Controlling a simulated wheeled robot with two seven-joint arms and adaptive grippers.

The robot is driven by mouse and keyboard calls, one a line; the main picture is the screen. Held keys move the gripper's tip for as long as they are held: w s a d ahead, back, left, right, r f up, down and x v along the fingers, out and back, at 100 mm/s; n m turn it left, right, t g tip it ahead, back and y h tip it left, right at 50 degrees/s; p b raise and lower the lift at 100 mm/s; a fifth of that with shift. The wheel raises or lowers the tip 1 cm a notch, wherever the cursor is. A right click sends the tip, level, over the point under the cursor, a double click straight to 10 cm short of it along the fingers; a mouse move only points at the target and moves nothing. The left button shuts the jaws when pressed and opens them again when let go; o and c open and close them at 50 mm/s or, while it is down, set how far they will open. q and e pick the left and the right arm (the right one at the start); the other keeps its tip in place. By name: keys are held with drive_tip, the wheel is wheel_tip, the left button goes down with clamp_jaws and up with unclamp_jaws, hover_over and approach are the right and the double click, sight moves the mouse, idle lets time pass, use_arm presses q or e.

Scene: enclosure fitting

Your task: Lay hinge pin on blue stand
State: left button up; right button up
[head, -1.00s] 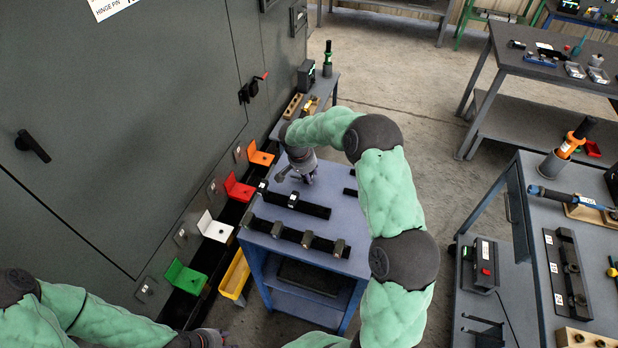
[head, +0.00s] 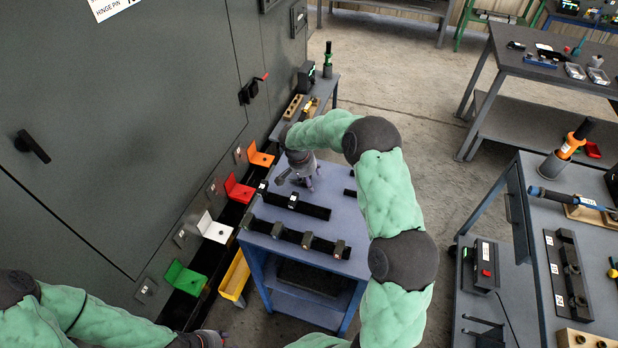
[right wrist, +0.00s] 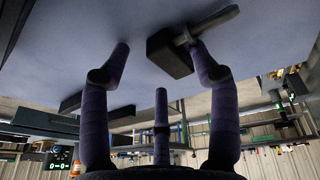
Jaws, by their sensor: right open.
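A grey rod-like piece, apparently the hinge pin (head: 283,178), shows at the left of my right gripper (head: 306,184) in the head view. In the right wrist view the pin (right wrist: 215,24) lies against a black block (right wrist: 168,54), close to the right-hand finger. My right gripper (right wrist: 157,52) has its fingers spread with nothing between them, low over the blue-grey table top. My left gripper (head: 216,339) is cut off at the bottom edge.
Two black bars (head: 290,208) with blocks lie across the table's front half. Orange, red, white and green brackets (head: 186,278) line the grey cabinet (head: 120,120) at the left. A yellow bin (head: 235,277) hangs beside the table. Other benches (head: 545,85) stand right.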

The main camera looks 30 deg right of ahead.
drive_tip(key=p+v, duration=0.1)
drive_tip(key=v, duration=1.1)
drive_tip(key=shift+p, duration=0.3)
